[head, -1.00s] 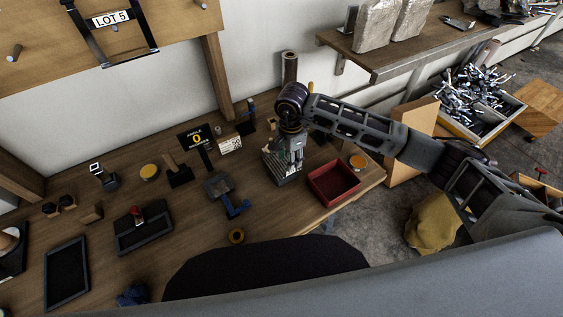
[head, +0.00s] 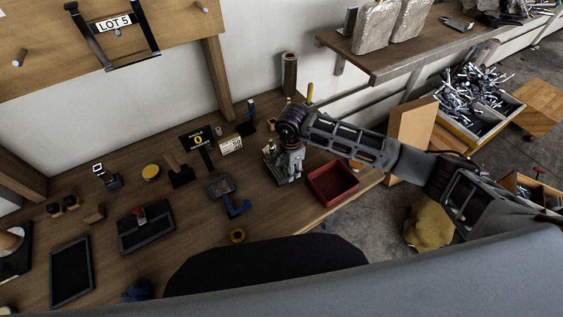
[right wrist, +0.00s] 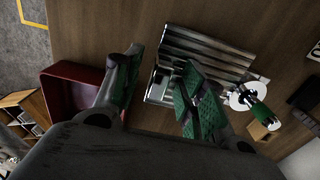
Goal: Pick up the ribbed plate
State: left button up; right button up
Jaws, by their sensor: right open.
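The ribbed plate (right wrist: 205,50) is a silvery metal piece with parallel ridges, lying on the wooden bench in the right wrist view. My right gripper (right wrist: 162,78) is open and empty, with its green-padded fingers in front of the plate's near edge. One finger overlaps the plate in the picture; I cannot tell whether it touches. My left gripper is not in view.
A red bin (head: 333,183) stands right beside the right gripper and also shows in the right wrist view (right wrist: 62,98). The bench's front edge is close.

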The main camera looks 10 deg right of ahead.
dwell(0.4)
grip_shut()
jog(key=shift+r, duration=0.15)
jog(key=shift+r+b, duration=0.95)
jog(key=shift+r, duration=3.9)
